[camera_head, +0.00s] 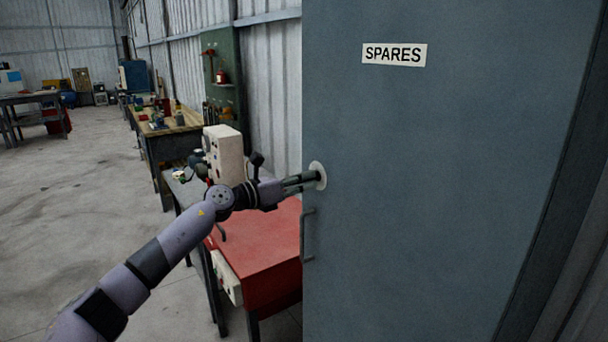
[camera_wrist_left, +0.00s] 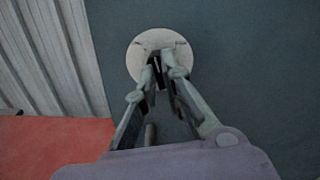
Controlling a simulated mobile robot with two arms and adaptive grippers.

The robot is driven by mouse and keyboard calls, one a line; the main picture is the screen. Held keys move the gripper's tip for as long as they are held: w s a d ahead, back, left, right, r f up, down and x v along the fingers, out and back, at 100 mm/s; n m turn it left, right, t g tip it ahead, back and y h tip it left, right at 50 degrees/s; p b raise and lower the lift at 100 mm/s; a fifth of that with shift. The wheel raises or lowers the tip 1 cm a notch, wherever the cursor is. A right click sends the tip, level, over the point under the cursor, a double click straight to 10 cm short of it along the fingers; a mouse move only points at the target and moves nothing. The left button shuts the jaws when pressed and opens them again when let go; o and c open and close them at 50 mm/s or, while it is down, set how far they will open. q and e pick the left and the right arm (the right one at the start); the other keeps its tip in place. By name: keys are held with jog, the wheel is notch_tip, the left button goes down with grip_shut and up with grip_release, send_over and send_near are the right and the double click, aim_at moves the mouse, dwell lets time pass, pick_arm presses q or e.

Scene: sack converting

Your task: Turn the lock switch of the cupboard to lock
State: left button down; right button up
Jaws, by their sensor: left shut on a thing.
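The cupboard (camera_head: 440,180) is a tall grey-blue metal door with a white SPARES label (camera_head: 394,54). The lock switch sits on a round pale plate (camera_head: 319,175) near the door's left edge, above the handle; the plate also shows in the left wrist view (camera_wrist_left: 143,50). My left gripper (camera_head: 312,178) reaches it from the left. In the left wrist view its fingertips (camera_wrist_left: 163,72) are close together on the switch's dark knob at the plate's middle. The fingers hide most of the knob, so its angle cannot be told. My right gripper is in neither view.
A vertical bar handle (camera_head: 306,235) stands out below the lock. A red-topped bench (camera_head: 258,245) with a pale machine (camera_head: 224,155) is close to the cupboard's left. A wooden workbench (camera_head: 172,130) stands farther back. The concrete floor (camera_head: 70,210) at left is open.

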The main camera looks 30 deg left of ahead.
pick_arm(q)
jog(key=shift+n+p, duration=1.9)
jog(key=shift+n, duration=1.4)
jog(key=c, duration=1.7)
grip_release()
